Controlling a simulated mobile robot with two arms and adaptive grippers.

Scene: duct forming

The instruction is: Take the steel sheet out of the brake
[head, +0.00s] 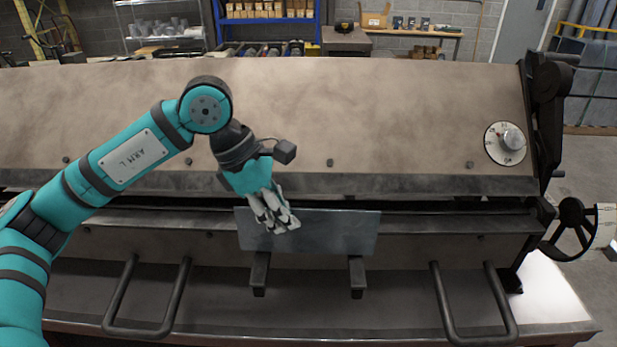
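The steel sheet (340,232) is a small grey-blue rectangle at the front of the brake (400,115), below the dark slot under its large upper beam. Its upper edge is close to the slot, and its lower edge lies near two dark support arms. My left gripper (281,224) reaches down from the upper left, and its fingers overlap the left part of the sheet. I cannot tell whether the fingers touch or grip the sheet, or how far apart they are. My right gripper is out of view.
Two bent bar handles (165,331) (498,338) stick out at the brake's front left and right. A dial (505,143) and a handwheel (571,229) are at its right end. A blue rack (268,20) and a workbench (420,33) stand behind.

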